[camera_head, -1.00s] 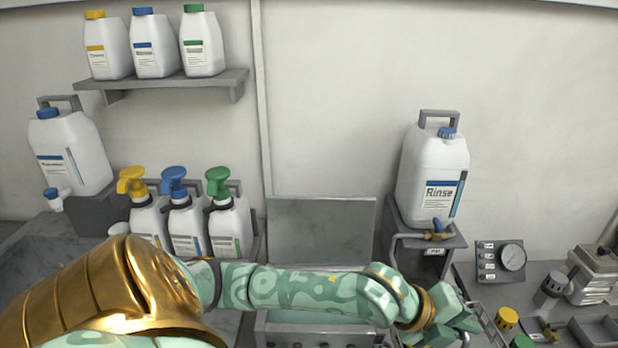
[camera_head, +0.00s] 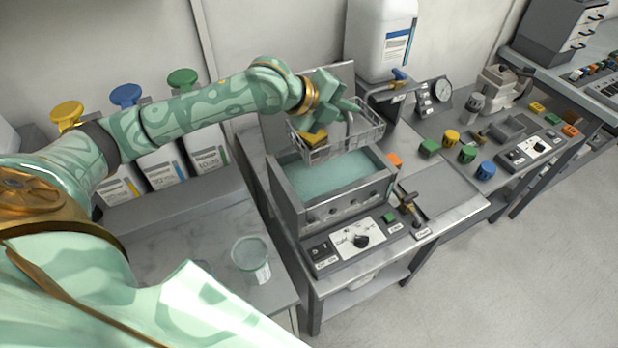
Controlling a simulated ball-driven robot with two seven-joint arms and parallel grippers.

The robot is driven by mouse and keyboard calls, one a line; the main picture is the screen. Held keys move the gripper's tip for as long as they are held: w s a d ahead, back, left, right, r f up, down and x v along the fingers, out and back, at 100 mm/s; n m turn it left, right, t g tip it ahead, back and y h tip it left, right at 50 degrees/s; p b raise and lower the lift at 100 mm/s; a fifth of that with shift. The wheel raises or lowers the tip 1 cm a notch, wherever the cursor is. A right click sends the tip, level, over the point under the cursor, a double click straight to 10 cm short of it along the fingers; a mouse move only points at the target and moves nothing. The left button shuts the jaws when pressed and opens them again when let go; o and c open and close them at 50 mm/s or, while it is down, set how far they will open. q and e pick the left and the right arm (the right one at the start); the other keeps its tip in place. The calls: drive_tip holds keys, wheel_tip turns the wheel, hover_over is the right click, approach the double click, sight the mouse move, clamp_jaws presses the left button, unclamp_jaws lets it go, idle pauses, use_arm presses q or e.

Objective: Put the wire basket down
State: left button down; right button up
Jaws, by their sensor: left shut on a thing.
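The wire basket (camera_head: 343,143) hangs over the back part of the open water-filled tank (camera_head: 330,181), apart from the water as far as I can see. A yellow piece (camera_head: 313,137) and a grey-green part lie in or at the basket. My left gripper (camera_head: 345,106) is shut on the basket at its upper side, and its fingers partly hide the basket's far rim. My right gripper is not in view.
The tank's front panel has a dial (camera_head: 361,241). A tap (camera_head: 408,203) and a flat bare plate (camera_head: 447,183) are right of it. A cup (camera_head: 250,258) stands on the left counter. Several coloured caps (camera_head: 467,154) stand farther right. The Rinse-side jug (camera_head: 381,38) is behind.

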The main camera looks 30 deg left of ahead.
use_arm(q)
drive_tip(key=shift+s+a+f+b, duration=0.15)
drive_tip(key=shift+s+f, duration=0.1)
drive_tip(key=shift+f, duration=0.35)
drive_tip(key=shift+s+d+f+b, duration=0.1)
drive_tip(key=shift+s+f+b, duration=0.1)
drive_tip(key=shift+f, duration=0.35)
drive_tip(key=f+b, duration=0.2)
drive_tip(key=f, duration=0.6)
drive_tip(key=f+b, duration=0.1)
drive_tip(key=f, duration=0.7)
drive_tip(key=shift+w+b, duration=0.2)
drive_tip(key=shift+b, duration=0.15)
drive_tip(key=shift+f, duration=0.1)
